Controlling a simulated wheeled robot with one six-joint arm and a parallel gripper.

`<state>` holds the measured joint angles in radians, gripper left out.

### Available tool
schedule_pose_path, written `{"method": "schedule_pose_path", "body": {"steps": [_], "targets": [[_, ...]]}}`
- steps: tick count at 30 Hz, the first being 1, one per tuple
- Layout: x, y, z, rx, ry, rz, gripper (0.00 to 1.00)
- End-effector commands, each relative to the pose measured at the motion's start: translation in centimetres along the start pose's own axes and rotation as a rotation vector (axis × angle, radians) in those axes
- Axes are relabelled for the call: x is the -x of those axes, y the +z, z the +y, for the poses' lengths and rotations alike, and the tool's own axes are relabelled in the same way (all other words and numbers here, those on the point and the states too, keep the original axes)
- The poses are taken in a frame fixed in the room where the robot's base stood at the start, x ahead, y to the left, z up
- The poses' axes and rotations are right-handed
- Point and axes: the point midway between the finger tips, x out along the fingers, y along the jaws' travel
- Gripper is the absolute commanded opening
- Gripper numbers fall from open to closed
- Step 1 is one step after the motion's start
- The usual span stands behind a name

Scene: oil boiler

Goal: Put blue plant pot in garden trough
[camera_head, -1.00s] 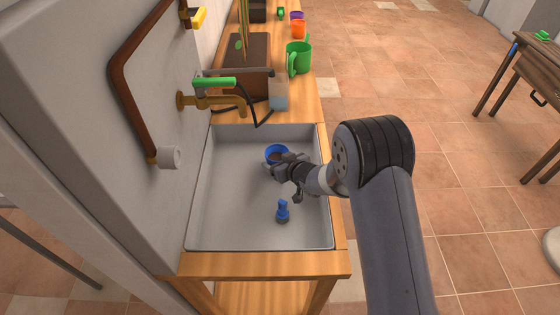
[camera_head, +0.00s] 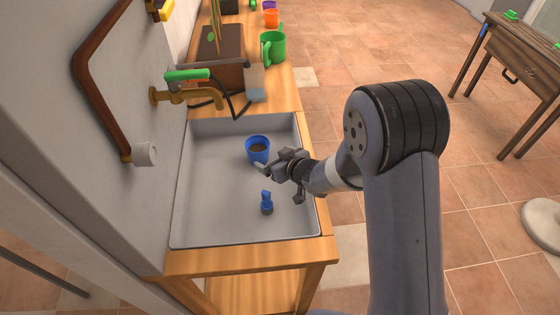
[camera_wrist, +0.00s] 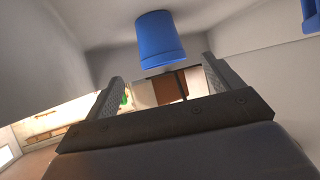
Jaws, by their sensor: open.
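The blue plant pot (camera_head: 258,152) stands upright in the grey basin, with dark soil inside. In the wrist view the pot (camera_wrist: 160,40) appears at the top centre, beyond the fingertips. My gripper (camera_head: 263,170) is low in the basin, at the front right of the pot. In the wrist view my gripper (camera_wrist: 164,70) is open with nothing between its fingers. I cannot tell for certain which thing is the garden trough; a brown box (camera_head: 222,58) with tall green leaves stands on the wooden bench behind the basin.
The grey basin (camera_head: 205,215) has raised walls around the pot. A small blue object (camera_head: 267,204) stands nearer the front. A brass tap with a green handle (camera_head: 187,75) juts over the back left.

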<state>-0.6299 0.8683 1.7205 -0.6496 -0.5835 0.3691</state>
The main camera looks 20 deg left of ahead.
Motion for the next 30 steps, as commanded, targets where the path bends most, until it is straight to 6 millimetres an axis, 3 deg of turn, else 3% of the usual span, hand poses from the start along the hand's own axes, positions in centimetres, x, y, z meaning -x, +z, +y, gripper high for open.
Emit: {"method": "schedule_pose_path", "body": {"steps": [3,9,30], "targets": [[1.6,-0.1,0.1,0.001,0.001,0.001,0.87],[2.7,-0.1,0.0,0.000,0.000,0.001,0.87],[2.8,0.0,0.0,0.000,0.000,0.000,0.87]]}}
